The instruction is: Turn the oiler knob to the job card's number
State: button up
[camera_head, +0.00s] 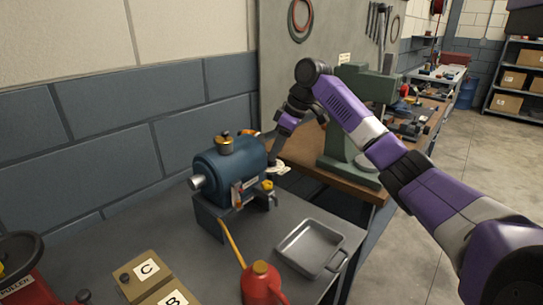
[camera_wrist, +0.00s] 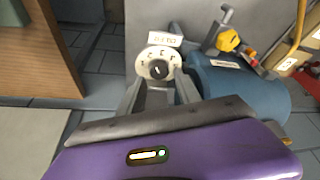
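The oiler dial (camera_wrist: 158,64) is a round pale plate with dark marks and a small dark knob (camera_wrist: 159,71) at its middle. A white label (camera_wrist: 165,39) stands just above it, its lettering too small to read surely. In the head view the pale dial plate (camera_head: 279,169) shows at the right end of the blue casing (camera_head: 229,166). My gripper (camera_wrist: 160,88) points at the dial, its two grey fingers apart on either side of the knob's line. I cannot tell whether they touch it. The knob's setting is not readable. I cannot make out a job card.
A grey metal tray (camera_head: 311,249) and a red oil can (camera_head: 261,283) stand in front of the casing. Boxes marked C (camera_head: 147,270) and B are at the front left. A green press (camera_head: 350,130) stands on the wooden bench behind my arm.

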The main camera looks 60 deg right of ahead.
jog(key=shift+x, duration=1.45)
jog(key=shift+c, duration=0.4)
grip_shut()
jog(key=shift+r+m+p, duration=0.1)
jog(key=shift+m+p, duration=0.3)
jog(key=shift+p, duration=0.05)
jog(key=m+p, duration=0.1)
jog(key=m+h+p, duration=0.1)
jog(key=shift+a+r+m+p, duration=0.1)
jog(key=shift+a+m+p, duration=0.1)
jog(key=shift+m+p, duration=0.2)
jog(key=m+h+p, duration=0.1)
jog(key=m+p, duration=0.1)
jog(key=shift+m+p, duration=0.35)
jog(key=shift+m, duration=0.05)
jog(key=shift+m+g+h+p, duration=0.3)
jog(key=shift+m+h+p, duration=0.2)
jog(key=shift+m+p, duration=0.2)
jog(key=shift+f, duration=0.2)
